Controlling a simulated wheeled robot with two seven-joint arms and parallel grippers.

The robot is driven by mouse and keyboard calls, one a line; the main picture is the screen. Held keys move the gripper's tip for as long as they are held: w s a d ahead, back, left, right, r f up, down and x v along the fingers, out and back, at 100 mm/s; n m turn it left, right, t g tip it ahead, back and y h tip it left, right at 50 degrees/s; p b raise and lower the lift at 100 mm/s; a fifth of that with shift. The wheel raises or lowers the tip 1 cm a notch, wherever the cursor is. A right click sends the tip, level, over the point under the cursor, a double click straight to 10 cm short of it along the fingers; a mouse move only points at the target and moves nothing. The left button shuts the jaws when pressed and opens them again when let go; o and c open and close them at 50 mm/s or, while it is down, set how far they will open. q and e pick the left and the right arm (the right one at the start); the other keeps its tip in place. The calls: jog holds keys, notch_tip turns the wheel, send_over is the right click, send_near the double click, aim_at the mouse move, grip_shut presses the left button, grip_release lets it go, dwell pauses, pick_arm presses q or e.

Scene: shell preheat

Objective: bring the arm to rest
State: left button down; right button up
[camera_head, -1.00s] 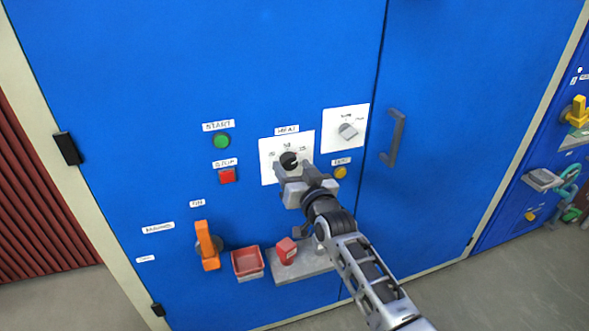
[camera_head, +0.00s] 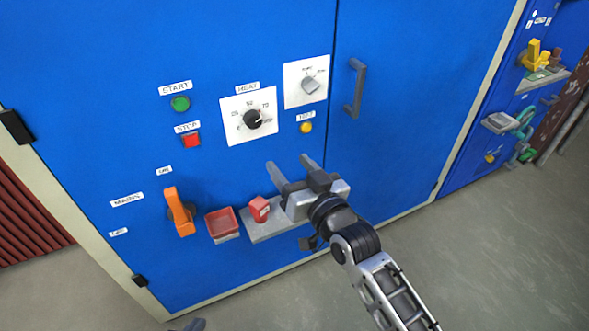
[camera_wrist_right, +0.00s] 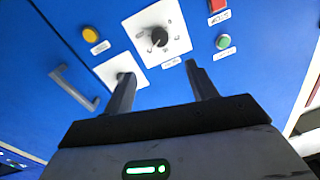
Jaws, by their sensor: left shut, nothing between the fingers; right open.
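My right gripper (camera_head: 289,162) is open and empty. It is in front of the blue cabinet, below and right of the black heat dial (camera_head: 253,120) and apart from it. The dial sits on a white scale plate, its pale mark toward the right. In the right wrist view the open fingers (camera_wrist_right: 158,82) have nothing between them, with the dial (camera_wrist_right: 159,37) beyond. A grey tip at the bottom edge of the head view is my left gripper (camera_head: 190,324); it is shut and mostly out of frame.
The cabinet (camera_head: 420,90) carries a green start button (camera_head: 180,103), red stop button (camera_head: 191,140), orange mains handle (camera_head: 179,212), grey selector (camera_head: 311,85) and door handle (camera_head: 355,88). A red tray (camera_head: 222,222) and grey shelf (camera_head: 275,225) with a red block (camera_head: 259,208) jut out low. Floor at right is clear.

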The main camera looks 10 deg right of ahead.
jog(key=shift+s+d, duration=0.15)
jog(key=shift+s, duration=0.2)
jog(key=s+d+f+g+h, duration=0.2)
jog(key=s+d+f+g, duration=0.1)
jog(key=s+f, duration=0.6)
jog(key=s+d+f+g+h, duration=0.1)
jog(key=s+d+f+g, duration=0.2)
jog(key=s+d+f, duration=0.2)
jog(key=s+f, duration=0.3)
jog(key=s, duration=0.3)
jog(key=shift+s+f+h, duration=0.2)
jog(key=shift+f+h, duration=0.15)
jog(key=shift+h, duration=0.05)
jog(key=shift+d, duration=0.1)
